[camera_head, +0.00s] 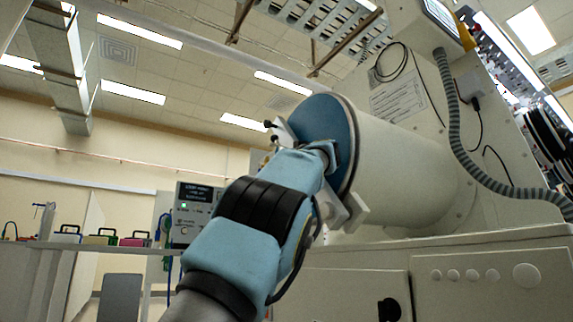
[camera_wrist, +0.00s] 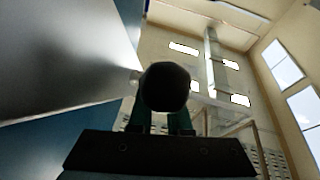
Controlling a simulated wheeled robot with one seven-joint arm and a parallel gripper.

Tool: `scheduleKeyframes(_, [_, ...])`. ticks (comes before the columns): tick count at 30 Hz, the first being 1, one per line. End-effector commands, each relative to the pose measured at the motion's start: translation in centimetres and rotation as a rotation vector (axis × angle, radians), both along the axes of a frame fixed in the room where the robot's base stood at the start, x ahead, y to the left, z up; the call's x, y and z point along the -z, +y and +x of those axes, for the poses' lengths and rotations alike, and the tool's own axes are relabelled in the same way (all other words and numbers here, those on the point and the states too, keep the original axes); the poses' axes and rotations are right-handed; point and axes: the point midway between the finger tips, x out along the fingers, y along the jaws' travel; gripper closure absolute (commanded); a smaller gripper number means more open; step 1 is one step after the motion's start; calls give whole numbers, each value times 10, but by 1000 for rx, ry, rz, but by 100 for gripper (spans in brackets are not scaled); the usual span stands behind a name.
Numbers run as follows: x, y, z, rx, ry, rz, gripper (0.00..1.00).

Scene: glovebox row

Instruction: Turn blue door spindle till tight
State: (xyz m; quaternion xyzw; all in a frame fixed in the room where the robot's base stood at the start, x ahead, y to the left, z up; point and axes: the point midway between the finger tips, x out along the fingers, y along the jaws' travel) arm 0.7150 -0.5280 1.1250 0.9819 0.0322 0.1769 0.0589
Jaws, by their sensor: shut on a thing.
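The blue round door (camera_head: 322,118) closes the end of a large white cylinder (camera_head: 400,175) in the head view. A pale bar (camera_head: 284,132) with small black knobs shows at the door's left edge, and a pale block (camera_head: 350,213) shows at its lower edge. My arm hides the door's middle and most of the spindle. In the wrist view a dark round knob (camera_wrist: 165,86) on a pale stem sits between the fingers of my gripper (camera_wrist: 162,118), which is shut on it. The blue door face (camera_wrist: 60,150) fills the lower left there.
A grey ribbed hose (camera_head: 455,130) hangs along the white cabinet at right. A counter with drawers and round buttons (camera_head: 490,275) lies below the cylinder. A display instrument (camera_head: 195,210) and a shelf (camera_head: 85,245) with coloured boxes stand at left.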

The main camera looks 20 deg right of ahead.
Motion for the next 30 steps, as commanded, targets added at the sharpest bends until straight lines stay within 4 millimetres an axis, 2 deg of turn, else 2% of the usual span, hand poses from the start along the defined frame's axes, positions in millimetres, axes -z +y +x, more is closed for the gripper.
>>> scheduleKeyframes(16, [0, 0, 1, 0, -15, 4, 100])
scheduleKeyframes(17, [0, 0, 1, 0, -15, 4, 80])
scheduleKeyframes(24, [0, 0, 1, 0, -15, 4, 54])
scheduleKeyframes(30, [0, 0, 1, 1, -15, 3, 54])
